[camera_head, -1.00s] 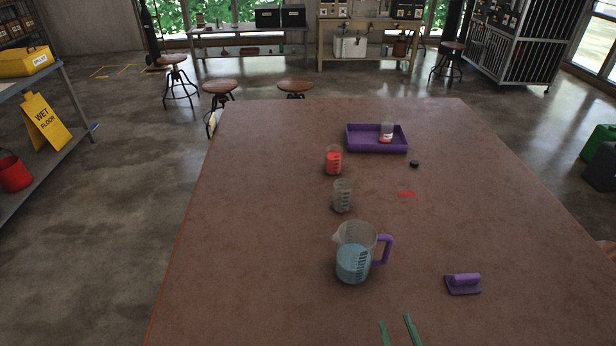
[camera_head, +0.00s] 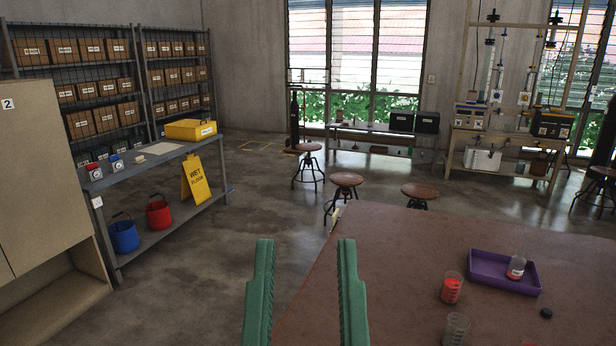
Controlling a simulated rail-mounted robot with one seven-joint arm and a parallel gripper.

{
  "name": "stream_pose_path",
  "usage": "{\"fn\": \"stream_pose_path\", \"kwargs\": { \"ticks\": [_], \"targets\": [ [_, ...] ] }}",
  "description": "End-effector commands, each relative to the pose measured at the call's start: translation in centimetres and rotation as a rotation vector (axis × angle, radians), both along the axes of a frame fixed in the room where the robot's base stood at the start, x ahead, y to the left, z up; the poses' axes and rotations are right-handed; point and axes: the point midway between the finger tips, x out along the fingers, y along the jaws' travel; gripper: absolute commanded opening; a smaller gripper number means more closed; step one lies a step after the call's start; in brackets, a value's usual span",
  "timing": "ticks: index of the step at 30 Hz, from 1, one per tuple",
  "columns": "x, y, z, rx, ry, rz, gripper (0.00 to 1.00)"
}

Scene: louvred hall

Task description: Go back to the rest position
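My gripper (camera_head: 305,245) is in the lower middle of the head view. Its two green fingers point up the picture, with a wide empty gap between them. It is open and holds nothing. The brown table (camera_head: 400,265) lies to its right, and floor shows through part of the gap. On the table are a beaker with red contents (camera_head: 451,290), a clear beaker (camera_head: 456,329) cut by the bottom edge, and a purple tray (camera_head: 487,268) with a small beaker (camera_head: 516,267) in it. The rest of my arm is not visible.
A grey shelf bench (camera_head: 165,158) at the left carries a yellow box (camera_head: 190,130), with a red bucket (camera_head: 159,215) and a blue bucket (camera_head: 123,236) below. Stools (camera_head: 346,182) stand beyond the table. Open floor lies left of the table.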

Motion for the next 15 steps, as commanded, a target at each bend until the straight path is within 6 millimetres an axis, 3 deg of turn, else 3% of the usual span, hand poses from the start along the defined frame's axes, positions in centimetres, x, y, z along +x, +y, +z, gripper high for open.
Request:
{"fn": "stream_pose_path", "kwargs": {
  "ticks": [1, 12, 15],
  "targets": [
    [0.0, 0.0, 5.6, 0.002, -0.001, 0.001, 0.37],
    [0.1, 0.2, 24.8, 0.008, 0.004, 0.015, 0.37],
    [0.2, 0.2, 28.9, 0.010, 0.005, 0.018, 0.37]
  ]
}}
